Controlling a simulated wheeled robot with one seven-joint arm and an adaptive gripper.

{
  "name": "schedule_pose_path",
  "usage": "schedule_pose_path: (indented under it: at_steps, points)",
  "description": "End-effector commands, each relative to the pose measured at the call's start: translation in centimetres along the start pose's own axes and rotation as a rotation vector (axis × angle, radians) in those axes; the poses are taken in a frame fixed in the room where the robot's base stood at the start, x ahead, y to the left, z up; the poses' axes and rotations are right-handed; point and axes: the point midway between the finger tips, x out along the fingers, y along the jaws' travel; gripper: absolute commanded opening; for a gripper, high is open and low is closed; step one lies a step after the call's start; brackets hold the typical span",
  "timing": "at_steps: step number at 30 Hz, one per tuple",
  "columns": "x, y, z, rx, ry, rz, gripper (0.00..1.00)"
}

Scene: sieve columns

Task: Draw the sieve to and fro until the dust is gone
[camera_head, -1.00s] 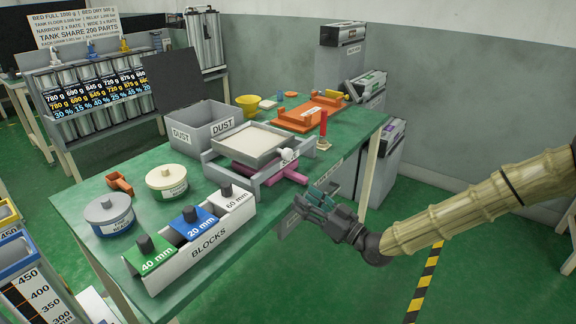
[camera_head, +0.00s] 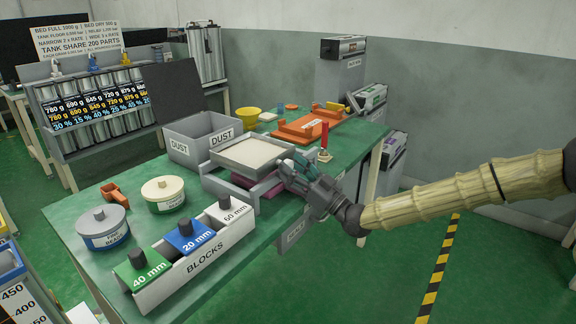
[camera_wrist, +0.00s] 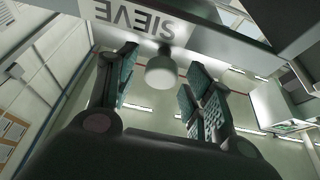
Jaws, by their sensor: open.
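The sieve (camera_head: 262,168) is a shallow grey tray of pale, level grains, set in a grey frame on the green table. In the wrist view its label plate (camera_wrist: 150,18) reads "SIEVE" upside down, and a pale round knob (camera_wrist: 161,75) sticks out below it. My gripper (camera_head: 288,166) is at the sieve's right side, covering the knob in the head view. In the wrist view my open gripper (camera_wrist: 160,62) has one finger on each side of the knob, with gaps visible. A grey box (camera_head: 180,150) labelled "DUST" stands behind the sieve.
A white rack (camera_head: 225,243) of labelled blocks stands at the table's front edge. Two round tins, one lettered pale tin (camera_head: 163,196) and one grey-lidded tin (camera_head: 103,228), are left of it. An orange tray (camera_head: 300,130) and a red upright handle (camera_head: 324,140) lie beyond my gripper.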

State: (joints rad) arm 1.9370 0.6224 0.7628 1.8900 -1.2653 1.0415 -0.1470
Motion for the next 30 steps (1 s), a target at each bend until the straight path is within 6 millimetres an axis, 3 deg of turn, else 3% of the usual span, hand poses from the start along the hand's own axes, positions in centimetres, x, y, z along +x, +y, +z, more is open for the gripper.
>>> schedule_pose_path:
  at_steps: [6, 16, 24, 30]
  points:
    - [1.6, -0.1, 0.0, 0.0, 0.0, -0.001, 0.51]
    - [1.8, 0.0, 0.0, 0.0, -0.001, 0.0, 0.51]
    - [1.7, 0.0, 0.0, 0.0, -0.001, 0.0, 0.02]
    - [1.5, 0.4, -0.1, -0.002, -0.001, 0.004, 0.0]
